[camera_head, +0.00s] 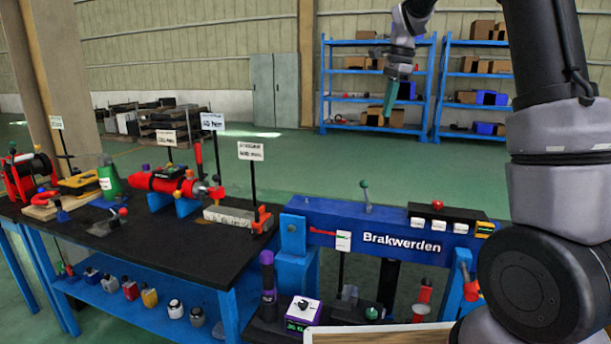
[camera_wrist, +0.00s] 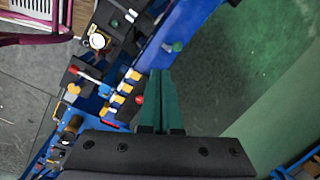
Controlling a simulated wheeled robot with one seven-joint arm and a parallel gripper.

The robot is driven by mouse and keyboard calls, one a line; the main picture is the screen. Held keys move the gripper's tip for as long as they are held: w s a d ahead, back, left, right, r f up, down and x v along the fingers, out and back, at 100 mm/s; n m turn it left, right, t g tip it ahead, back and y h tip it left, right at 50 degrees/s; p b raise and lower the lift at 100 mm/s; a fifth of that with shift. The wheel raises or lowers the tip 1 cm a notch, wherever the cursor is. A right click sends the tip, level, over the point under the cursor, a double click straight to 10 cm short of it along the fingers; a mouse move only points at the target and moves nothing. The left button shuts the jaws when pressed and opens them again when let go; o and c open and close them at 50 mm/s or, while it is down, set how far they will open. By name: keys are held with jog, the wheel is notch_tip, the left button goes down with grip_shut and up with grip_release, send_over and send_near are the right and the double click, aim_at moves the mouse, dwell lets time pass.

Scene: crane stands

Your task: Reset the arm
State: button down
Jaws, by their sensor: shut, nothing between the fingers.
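My gripper (camera_head: 391,98) is raised in the upper right of the head view, in front of the distant blue shelves. Its green fingers point down and are together. In the wrist view the gripper (camera_wrist: 159,75) shows the two green fingers side by side, with nothing between them. My arm fills the right side of the head view. The gripper is apart from the benches and touches nothing that I can see.
A black-topped bench (camera_head: 150,237) with red and green devices stands at left. The blue Brakwerden stand (camera_head: 385,232) is at centre right, with levers on top. Blue shelves (camera_head: 376,43) with boxes stand far back. Green floor (camera_head: 330,160) behind the benches is clear.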

jog(key=s+d+r+n+t+y, duration=0.15)
jog(key=s+r+n, duration=0.3)
jog(key=s, duration=0.65)
jog(key=s+f+n+t+h, duration=0.1)
jog(key=s+n+t, duration=0.3)
jog(key=s, duration=1.6)
jog(key=f+n, duration=0.1)
jog(key=n, duration=0.1)
jog(key=shift+a+n, duration=0.2)
jog(key=shift+n, duration=0.15)
jog(key=shift+f, duration=0.1)
